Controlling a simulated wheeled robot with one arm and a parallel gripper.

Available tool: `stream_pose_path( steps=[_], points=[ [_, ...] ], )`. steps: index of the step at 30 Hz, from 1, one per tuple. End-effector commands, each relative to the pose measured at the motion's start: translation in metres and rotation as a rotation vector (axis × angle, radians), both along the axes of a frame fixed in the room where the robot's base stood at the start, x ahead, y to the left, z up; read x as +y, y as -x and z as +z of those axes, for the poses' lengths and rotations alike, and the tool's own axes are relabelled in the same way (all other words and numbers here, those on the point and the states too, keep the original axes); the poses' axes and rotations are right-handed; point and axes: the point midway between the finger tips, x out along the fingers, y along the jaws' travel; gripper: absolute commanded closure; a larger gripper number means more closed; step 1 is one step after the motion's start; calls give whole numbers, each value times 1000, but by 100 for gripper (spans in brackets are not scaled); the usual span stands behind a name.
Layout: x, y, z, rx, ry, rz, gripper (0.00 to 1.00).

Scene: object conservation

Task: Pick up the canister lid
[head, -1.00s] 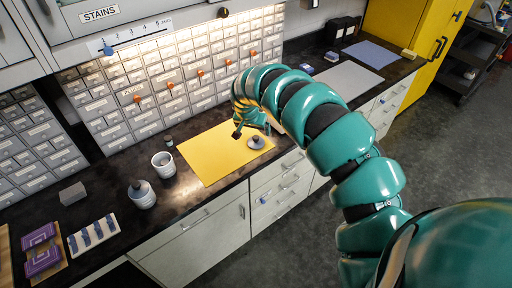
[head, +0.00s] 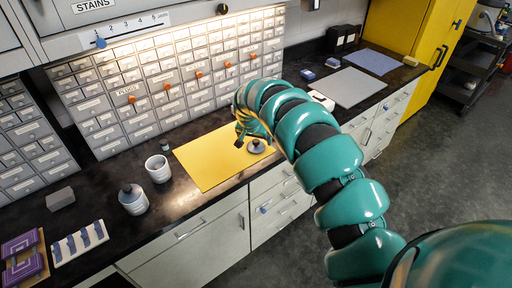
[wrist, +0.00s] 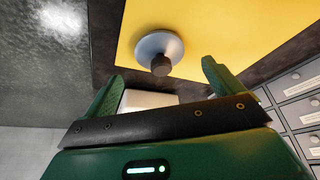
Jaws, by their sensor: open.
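The canister lid (head: 260,149) is a round grey disc with a dark knob, lying on the yellow mat (head: 205,167) near its right front edge. In the wrist view the lid (wrist: 152,43) lies ahead of my gripper (wrist: 162,71), roughly centred between the two green fingers, knob facing the camera. My gripper (head: 253,140) is open and empty beside and above the lid in the head view. The fingers and lid look apart in the wrist view. My arm hides part of the mat's right side. A white open-topped canister (head: 158,169) stands left of the mat.
A grey jar with a dark top (head: 133,200) stands front left of the open canister. A small vial (head: 165,145) is behind it. Drawer cabinets (head: 170,85) back the dark counter. A grey mat (head: 350,87) lies farther right. The yellow mat's left part is clear.

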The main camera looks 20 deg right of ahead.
Motion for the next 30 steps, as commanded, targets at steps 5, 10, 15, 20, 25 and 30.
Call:
stream_pose_path(
  steps=[5, 10, 15, 20, 25, 30],
  points=[
    [-3, -5, -8, 1, -2, -3, 8],
    [-6, -10, -15, -1, -1, -1, 8],
    [-7, -14, -25, -1, -3, -1, 8],
    [-9, -15, -35, 4, -2, -1, 8],
    [-11, -19, -38, -3, -1, -2, 8],
    [-11, -19, -39, -1, 0, -2, 8]
  ],
)
